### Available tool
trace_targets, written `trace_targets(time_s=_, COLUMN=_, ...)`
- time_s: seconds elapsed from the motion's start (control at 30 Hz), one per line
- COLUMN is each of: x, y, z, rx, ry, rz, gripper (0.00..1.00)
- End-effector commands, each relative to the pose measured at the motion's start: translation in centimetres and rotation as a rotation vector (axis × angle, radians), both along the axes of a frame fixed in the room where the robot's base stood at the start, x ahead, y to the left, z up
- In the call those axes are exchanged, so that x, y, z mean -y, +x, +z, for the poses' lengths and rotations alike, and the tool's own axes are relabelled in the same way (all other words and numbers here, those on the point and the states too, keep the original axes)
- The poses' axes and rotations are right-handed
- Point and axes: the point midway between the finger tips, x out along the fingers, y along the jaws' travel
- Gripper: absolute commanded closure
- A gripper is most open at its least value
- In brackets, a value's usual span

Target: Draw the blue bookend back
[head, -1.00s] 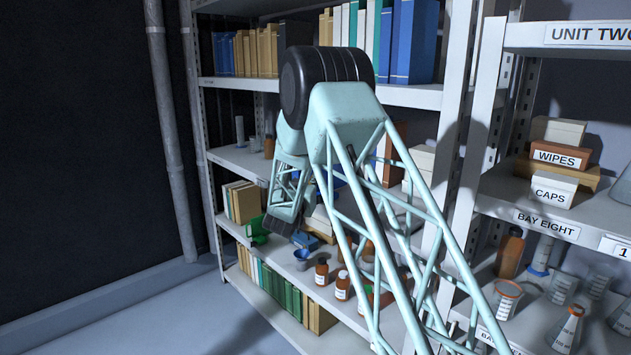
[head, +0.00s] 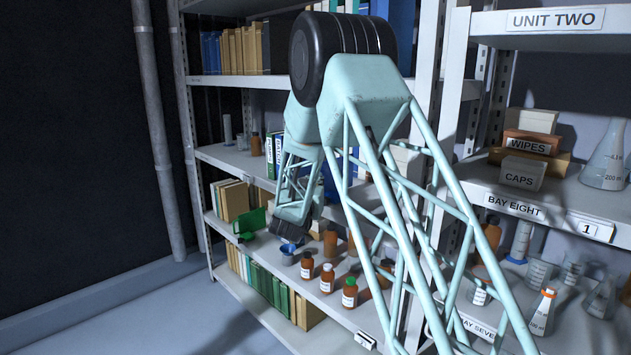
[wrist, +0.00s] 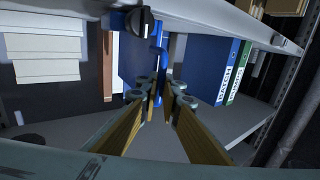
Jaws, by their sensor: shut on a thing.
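The blue bookend (wrist: 160,62) shows in the wrist view as a slim upright blue bar beneath a shelf board, beside a black knob (wrist: 139,21) with blue parts. My gripper (wrist: 163,92) has its two long yellow-brown fingers closed together around the lower part of the blue bar. Dark blue binders (wrist: 212,68) stand upright to the right of it, one spine reading BATCH. In the head view, my arm hides the gripper and the bookend. Labelled binders (head: 275,155) show on the middle shelf left of my arm.
The shelf board (wrist: 235,22) runs close above the gripper. Unit Two (head: 555,18), with boxes and glassware, stands to the right. The floor at lower left is clear.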

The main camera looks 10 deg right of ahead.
Motion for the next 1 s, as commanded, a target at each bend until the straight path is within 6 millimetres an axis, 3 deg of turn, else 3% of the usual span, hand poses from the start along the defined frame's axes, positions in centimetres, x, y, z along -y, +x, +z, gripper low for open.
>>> trace_targets(time_s=0.07, x=0.0, y=0.0, z=0.0, rx=0.000, ry=0.000, rz=0.000, gripper=1.00)
trace_targets(time_s=0.1, x=0.0, y=0.0, z=0.0, rx=0.000, ry=0.000, rz=0.000, gripper=0.92)
trace_targets(time_s=0.23, x=0.0, y=0.0, z=0.0, rx=0.000, ry=0.000, rz=0.001, gripper=0.81)
trace_targets(time_s=0.67, x=-0.1, y=-0.2, z=0.0, rx=0.000, ry=0.000, rz=0.001, gripper=0.81)
trace_targets(time_s=1.0, x=-1.2, y=-2.8, z=0.0, rx=0.000, ry=0.000, rz=0.002, gripper=0.81)
